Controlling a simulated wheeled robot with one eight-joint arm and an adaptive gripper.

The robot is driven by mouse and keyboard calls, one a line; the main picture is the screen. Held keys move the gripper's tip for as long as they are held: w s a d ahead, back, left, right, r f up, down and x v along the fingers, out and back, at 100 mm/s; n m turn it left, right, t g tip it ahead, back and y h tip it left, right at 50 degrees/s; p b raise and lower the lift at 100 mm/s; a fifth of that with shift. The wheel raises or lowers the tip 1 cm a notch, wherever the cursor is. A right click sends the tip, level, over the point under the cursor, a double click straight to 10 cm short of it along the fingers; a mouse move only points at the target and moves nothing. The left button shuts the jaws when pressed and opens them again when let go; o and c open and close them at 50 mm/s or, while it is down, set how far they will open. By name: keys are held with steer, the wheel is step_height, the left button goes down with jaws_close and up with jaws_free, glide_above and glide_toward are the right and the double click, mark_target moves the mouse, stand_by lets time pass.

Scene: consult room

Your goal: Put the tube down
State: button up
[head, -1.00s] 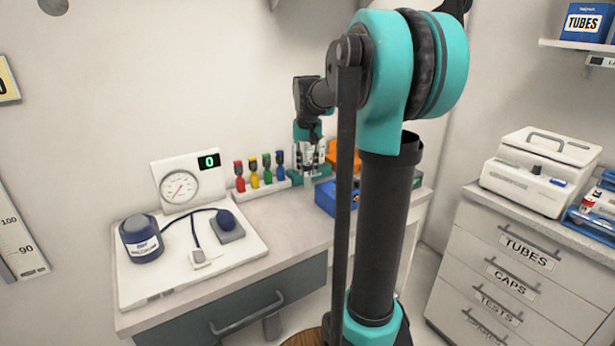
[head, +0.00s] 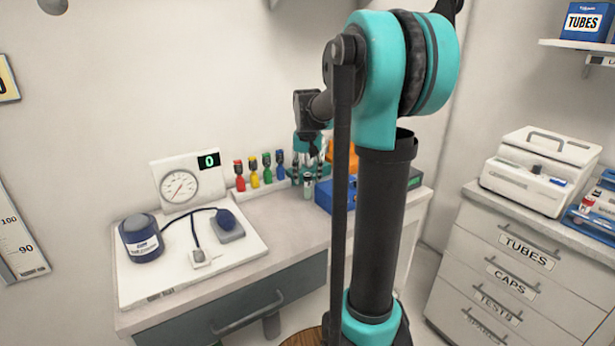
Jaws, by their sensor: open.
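My gripper (head: 308,167) points down over the back of the desk, right of the colored tubes, with its fingers apart. A small pale tube (head: 308,187) stands upright below and between the fingers, near the blue box's left edge. It is small in the picture, and I cannot tell whether the fingers touch it. My arm hides part of the desk to the right.
A white rack (head: 262,188) holds several tubes with red, yellow, green and blue tops. A blue box (head: 328,197) stands right of the tube. A white board (head: 200,262) with a gauge and cuff fills the desk's left. The desk front (head: 290,238) is clear.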

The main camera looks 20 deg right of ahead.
mark_target(308, 185)
steer(key=shift+o, duration=0.2)
step_height(308, 185, up, 12)
steer(key=s, duration=0.1)
steer(key=shift+s+a+f, duration=0.15)
steer(key=shift+s+a, duration=0.05)
steer(key=shift+t, duration=0.7)
steer(key=x, duration=0.5)
steer(key=s+x, duration=0.1)
steer(key=x, duration=1)
steer(key=shift+s+f, duration=0.2)
steer(key=shift+f, duration=0.15)
steer(key=shift+c, duration=0.2)
jaws_close()
steer(key=shift+r, duration=0.1)
